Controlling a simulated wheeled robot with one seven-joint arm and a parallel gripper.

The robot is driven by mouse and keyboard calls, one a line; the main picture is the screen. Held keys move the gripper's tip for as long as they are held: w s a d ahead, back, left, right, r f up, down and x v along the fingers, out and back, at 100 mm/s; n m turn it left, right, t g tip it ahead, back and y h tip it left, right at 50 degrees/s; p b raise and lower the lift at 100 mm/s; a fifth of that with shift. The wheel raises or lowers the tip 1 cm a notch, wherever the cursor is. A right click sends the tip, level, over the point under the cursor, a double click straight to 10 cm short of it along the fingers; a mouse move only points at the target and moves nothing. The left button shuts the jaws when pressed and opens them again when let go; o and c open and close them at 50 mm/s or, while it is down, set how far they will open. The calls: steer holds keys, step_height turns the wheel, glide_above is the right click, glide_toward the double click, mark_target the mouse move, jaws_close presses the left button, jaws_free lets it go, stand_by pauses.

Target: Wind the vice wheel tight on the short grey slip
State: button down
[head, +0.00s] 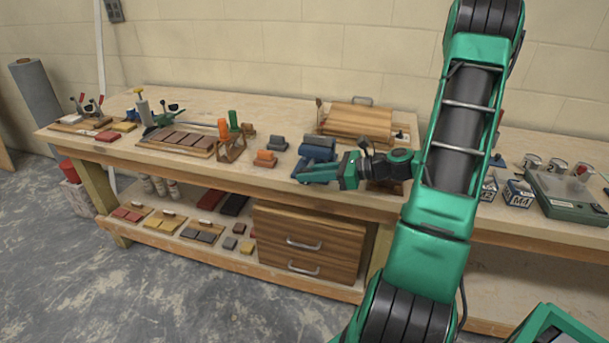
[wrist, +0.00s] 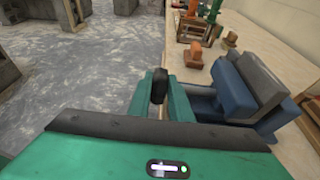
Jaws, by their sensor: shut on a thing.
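The blue vice (head: 318,150) stands near the front edge of the bench, and it also shows at the right of the wrist view (wrist: 232,92). A grey slab (wrist: 258,78) sits along its blue body in the wrist view; I cannot tell whether this is the short grey slip or part of the vice. My gripper (head: 303,172) is at the vice's front side. Its two green fingers (wrist: 160,98) are shut on a small black knob-like part (wrist: 159,84), seemingly the wheel's grip. The rest of the wheel is hidden.
Drawers (head: 305,245) and trays of coloured slips (head: 160,221) sit below. The floor in front is clear.

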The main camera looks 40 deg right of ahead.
steer(key=shift+s+a+f+t+y, duration=0.1)
steer(key=shift+s+f+t+y, duration=0.1)
steer(key=shift+t+y, duration=0.2)
steer(key=shift+s+a+f+t+y, duration=0.1)
steer(key=shift+f+t+y, duration=0.1)
steer(key=shift+t+y, duration=0.2)
steer(key=c, duration=1.6)
jaws_free()
steer(key=shift+t, duration=0.3)
steer(key=shift+w+d+r, duration=0.1)
steer(key=shift+s+d, duration=0.2)
steer(key=v, duration=1)
steer(key=shift+d, duration=0.1)
